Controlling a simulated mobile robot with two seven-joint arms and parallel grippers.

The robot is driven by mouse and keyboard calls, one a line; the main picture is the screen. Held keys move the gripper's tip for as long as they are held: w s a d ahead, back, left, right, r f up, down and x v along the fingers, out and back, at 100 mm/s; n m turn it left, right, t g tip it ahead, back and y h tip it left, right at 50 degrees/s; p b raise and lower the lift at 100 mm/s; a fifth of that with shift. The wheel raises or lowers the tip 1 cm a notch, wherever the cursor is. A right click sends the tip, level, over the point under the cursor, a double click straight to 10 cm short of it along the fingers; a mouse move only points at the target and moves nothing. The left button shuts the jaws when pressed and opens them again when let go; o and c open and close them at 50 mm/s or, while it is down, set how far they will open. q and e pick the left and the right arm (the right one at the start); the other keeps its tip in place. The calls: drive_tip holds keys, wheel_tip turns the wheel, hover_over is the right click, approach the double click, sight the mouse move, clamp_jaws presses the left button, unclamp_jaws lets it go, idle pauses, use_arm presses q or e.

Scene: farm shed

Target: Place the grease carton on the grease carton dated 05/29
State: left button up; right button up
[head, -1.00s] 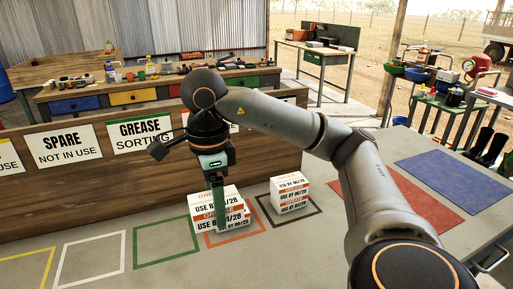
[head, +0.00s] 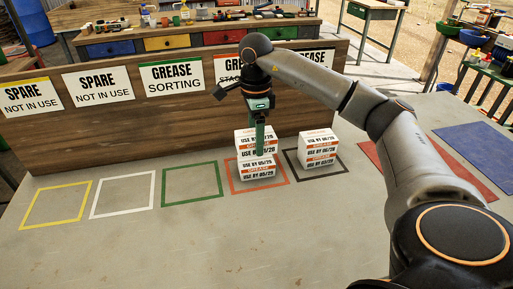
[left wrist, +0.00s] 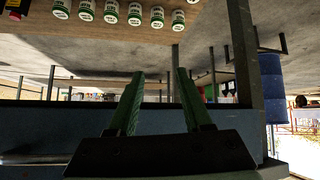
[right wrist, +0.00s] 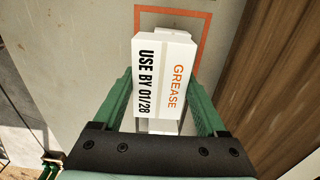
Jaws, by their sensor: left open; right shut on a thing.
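My right gripper (head: 258,152) is shut on a white grease carton (head: 243,138) with orange and black print. In the right wrist view this carton (right wrist: 162,75) reads GREASE, USE BY 01/28, and sits between the green fingers. In the head view it is directly over another grease carton (head: 258,171), which reads USE BY 05/29 and lies in the red-outlined square. I cannot tell whether the two touch. My left gripper (left wrist: 156,75) is open and empty in the left wrist view, away from the cartons.
Two stacked grease cartons (head: 318,150) stand in the black-outlined square to the right. The green (head: 192,199), white and yellow squares at left are empty. A wooden board (head: 110,125) with signs stands behind them. Blue and red mats lie at right.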

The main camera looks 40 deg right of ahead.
sight(256, 159)
drive_tip(key=shift+w+d+f, duration=0.35)
drive_tip(key=shift+w+f, duration=0.05)
drive_tip(key=shift+f, duration=0.2)
drive_tip(key=shift+w+d+f, duration=0.1)
drive_tip(key=shift+d+f, duration=0.05)
drive_tip(key=shift+f, duration=0.8)
drive_tip(key=shift+w+d+f, duration=0.1)
drive_tip(key=shift+f, duration=0.85)
drive_tip(key=shift+f, duration=0.15)
drive_tip(key=o, duration=1.4)
wheel_tip(256, 159, up, 12)
drive_tip(key=shift+r+p, duration=0.2)
drive_tip(key=shift+p, duration=0.4)
